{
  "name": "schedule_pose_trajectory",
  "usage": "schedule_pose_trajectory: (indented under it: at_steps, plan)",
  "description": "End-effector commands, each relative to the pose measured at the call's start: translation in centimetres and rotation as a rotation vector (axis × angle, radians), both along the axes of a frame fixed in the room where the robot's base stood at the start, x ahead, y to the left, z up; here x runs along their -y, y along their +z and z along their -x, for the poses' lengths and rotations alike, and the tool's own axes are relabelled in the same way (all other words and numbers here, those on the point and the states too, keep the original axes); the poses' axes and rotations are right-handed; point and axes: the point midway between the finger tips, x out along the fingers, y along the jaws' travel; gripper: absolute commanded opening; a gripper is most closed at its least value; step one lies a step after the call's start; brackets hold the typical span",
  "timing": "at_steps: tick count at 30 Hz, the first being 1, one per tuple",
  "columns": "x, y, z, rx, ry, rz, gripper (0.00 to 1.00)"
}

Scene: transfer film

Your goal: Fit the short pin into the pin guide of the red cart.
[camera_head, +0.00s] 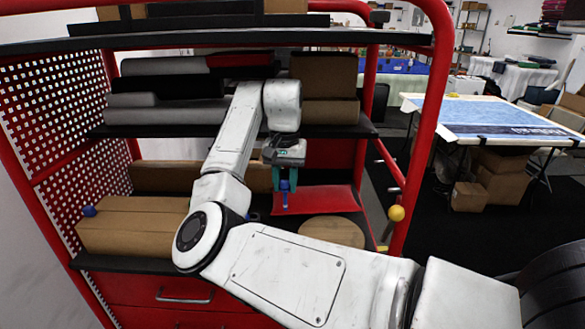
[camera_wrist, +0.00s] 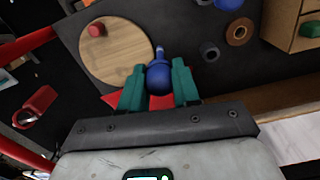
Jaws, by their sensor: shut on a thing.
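The red cart (camera_head: 430,110) surrounds my arm with its frame and shelves. My gripper (camera_head: 285,168) hangs over the lower shelf with its teal fingers pointing down. It is shut on a blue pin (camera_head: 285,196), which hangs roughly upright below the fingers. In the wrist view my gripper (camera_wrist: 158,88) has the pin's round blue head (camera_wrist: 158,78) between its fingertips, with a narrow greyish tip beyond. On the dark shelf, apart from the pin, are a dark grey ring (camera_wrist: 209,52) and a brown ring (camera_wrist: 239,32). I cannot tell which part is the pin guide.
A round wooden board (camera_head: 332,231) lies right of the pin, with a red cylinder (camera_wrist: 96,29) on it. A cardboard box (camera_head: 130,228) stands at the left. A yellow ball (camera_head: 396,213) sits by the right post. The shelf above carries rolls and boxes.

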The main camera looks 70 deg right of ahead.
Motion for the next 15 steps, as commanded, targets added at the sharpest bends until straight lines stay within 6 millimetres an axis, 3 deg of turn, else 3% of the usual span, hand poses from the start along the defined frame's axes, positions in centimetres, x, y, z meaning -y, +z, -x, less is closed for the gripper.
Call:
schedule_pose_trajectory:
  at_steps: [11, 15]
  plan:
    - [-6.4, -5.2, -1.0, -0.001, 0.196, -0.006, 0.01]
    - [-10.5, -8.5, -1.4, -0.006, 0.329, -0.004, 0.01]
